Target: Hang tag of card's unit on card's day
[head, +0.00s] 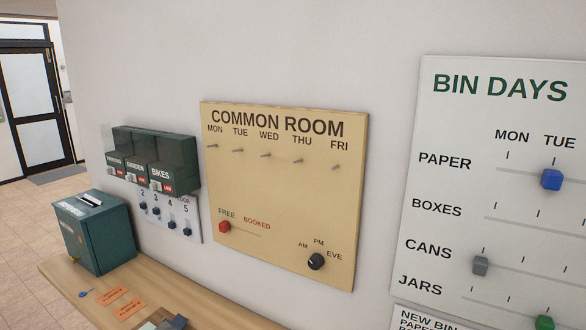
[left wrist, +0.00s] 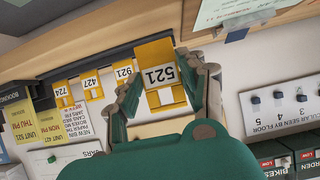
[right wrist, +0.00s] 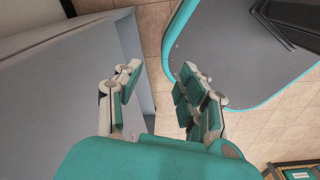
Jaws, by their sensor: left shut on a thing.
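My left gripper (left wrist: 160,92) is shut on the yellow tag marked 521 (left wrist: 158,76), in the left wrist view. Other yellow tags, 921 (left wrist: 123,72), 427 (left wrist: 90,83) and 724 (left wrist: 61,92), hang in a row to its left. In the head view, the tan COMMON ROOM board (head: 285,190) has a row of bare pegs under MON to FRI, such as the WED peg (head: 265,155). My right gripper (right wrist: 150,95) is open and empty. Neither gripper shows in the head view.
The BIN DAYS board (head: 495,120) is at right. A green box (head: 95,233) and orange slips (head: 113,295) are on the wooden counter (head: 60,270).

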